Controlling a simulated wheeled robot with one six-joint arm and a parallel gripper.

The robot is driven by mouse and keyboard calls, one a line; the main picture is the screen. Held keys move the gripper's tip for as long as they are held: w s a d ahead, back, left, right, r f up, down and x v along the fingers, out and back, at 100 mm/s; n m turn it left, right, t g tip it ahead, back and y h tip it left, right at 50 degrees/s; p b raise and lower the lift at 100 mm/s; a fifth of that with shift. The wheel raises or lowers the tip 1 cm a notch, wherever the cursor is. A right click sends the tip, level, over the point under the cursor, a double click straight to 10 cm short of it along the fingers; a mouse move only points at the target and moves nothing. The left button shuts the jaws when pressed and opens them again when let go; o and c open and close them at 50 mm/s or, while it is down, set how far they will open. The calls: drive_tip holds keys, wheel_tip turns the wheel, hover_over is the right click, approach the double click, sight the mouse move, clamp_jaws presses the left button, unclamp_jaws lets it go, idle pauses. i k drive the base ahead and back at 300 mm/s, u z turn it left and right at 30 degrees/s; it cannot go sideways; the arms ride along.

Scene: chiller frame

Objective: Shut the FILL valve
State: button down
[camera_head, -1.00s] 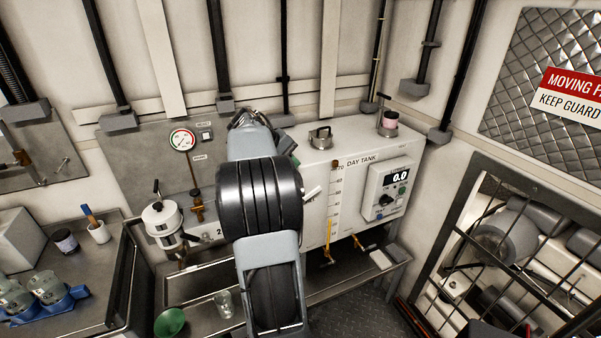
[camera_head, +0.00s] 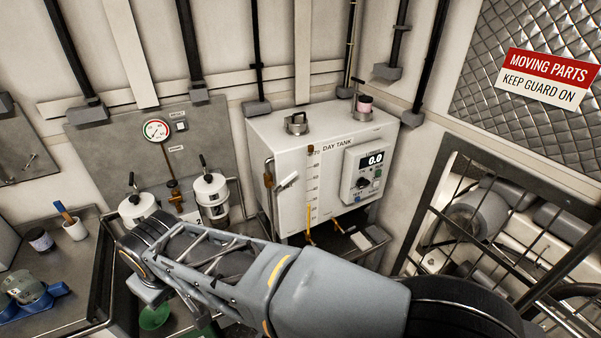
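The white day tank (camera_head: 330,165) stands against the back wall, with a sight gauge and scale on its front. A brownish valve or pipe fitting (camera_head: 268,174) runs down its left front edge, with a blank-looking white tag (camera_head: 288,181) beside it. I cannot read a FILL label on anything. A yellow-handled fitting (camera_head: 309,228) shows low at the tank's front, partly hidden by my arm. My arm crosses the lower middle of the view from lower right to left.
Two white filter canisters (camera_head: 210,197) and a pressure gauge (camera_head: 156,130) are mounted left of the tank. A control box (camera_head: 368,170) reading 0.0 is on the tank's front. A barred guard (camera_head: 500,225) stands at right.

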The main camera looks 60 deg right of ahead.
sight(275, 189)
drive_tip(key=u, duration=0.1)
drive_tip(key=k, duration=0.35)
drive_tip(key=z, duration=0.75)
drive_tip(key=i, duration=0.35)
drive_tip(key=z, duration=0.25)
